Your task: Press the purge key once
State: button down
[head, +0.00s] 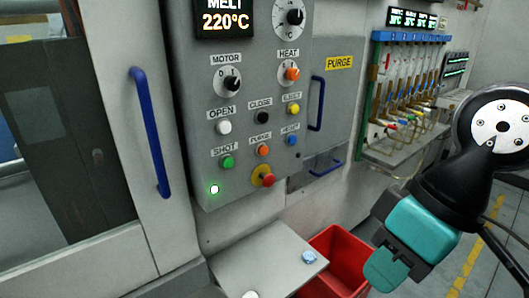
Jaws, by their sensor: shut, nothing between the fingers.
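The purge key is an orange round button (263,150) under a small PURGE label, on the grey control panel (205,110). It sits between a green SHOT button (227,162) and a blue button (292,140). A red mushroom button on a yellow base (263,176) is just below it. My gripper (384,272), with teal fingers, is at the lower right, apart from the panel. It is shut and empty, and points down and left, over the red bin's right side. Nothing covers the purge key.
A blue door handle (150,132) is left of the panel, and another (317,104) is to its right. A grey shelf (262,262) juts out below, next to a red bin (337,250). A hose rack (405,95) stands at right.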

aim_at(263, 150)
jog(key=k, duration=0.5)
jog(key=u, duration=1.85)
jog(key=i, duration=1.45)
jog(key=z, duration=2.5)
